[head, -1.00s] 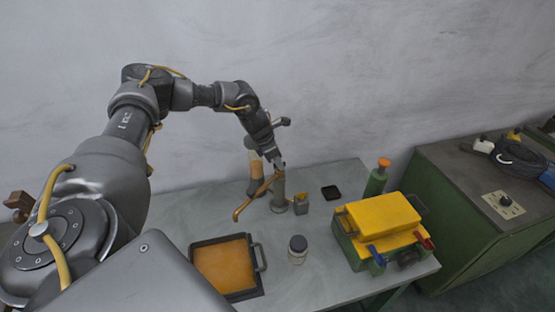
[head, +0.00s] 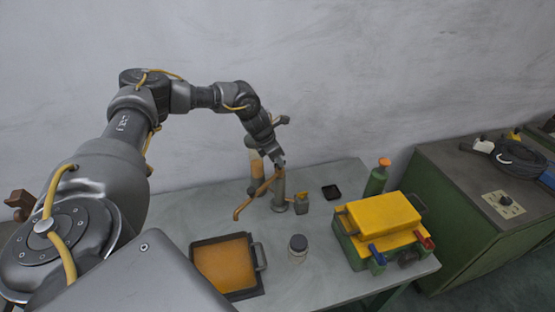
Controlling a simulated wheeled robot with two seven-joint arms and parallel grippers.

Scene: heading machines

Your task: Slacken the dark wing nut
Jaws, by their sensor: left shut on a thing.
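My left gripper (head: 279,163) comes down from above onto the top of a grey upright post (head: 279,190) at the back of the table. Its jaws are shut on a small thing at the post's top. The dark wing nut itself is too small and too covered by the gripper to make out. A copper-brown bent pipe or lever (head: 255,196) slants down to the left from the post's top. My right gripper is not in view.
The grey table (head: 330,240) holds an orange-filled tray (head: 262,257), a lidded jar (head: 298,248), a small black dish (head: 331,192), a green bottle (head: 376,178) and a yellow-and-green box (head: 380,215). A green cabinet (head: 470,220) is at right.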

